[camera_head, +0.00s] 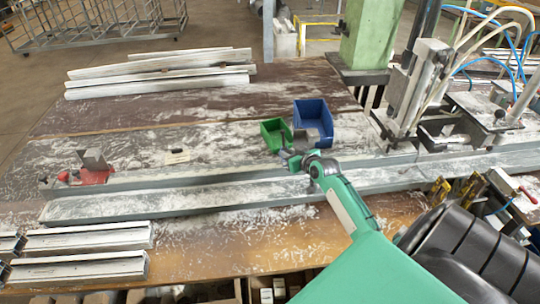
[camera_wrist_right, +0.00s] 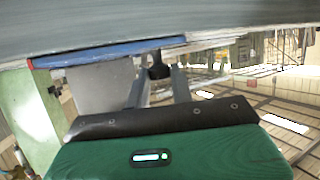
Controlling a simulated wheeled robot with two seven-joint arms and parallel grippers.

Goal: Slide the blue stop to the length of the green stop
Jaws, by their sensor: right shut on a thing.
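My right gripper (camera_head: 290,155) is over the long grey rail near the middle of the bench. In the right wrist view its two fingers (camera_wrist_right: 158,82) are shut on a small black knob (camera_wrist_right: 158,66). The knob sits by a blue strip (camera_wrist_right: 115,49) with a red end and a grey plate (camera_wrist_right: 102,86), which look like the blue stop. In the head view the hand mostly hides this stop. A red stop (camera_head: 97,176) with an upright grey plate stands at the rail's left end. I cannot make out a green stop. My left gripper is not in view.
A green bin (camera_head: 271,137) and a blue bin (camera_head: 309,112) stand just behind the hand. White profiles lie at the back (camera_head: 160,75) and front left (camera_head: 85,237). A clamp machine (camera_head: 415,90) stands right. The bench between the red stop and bins is mostly clear.

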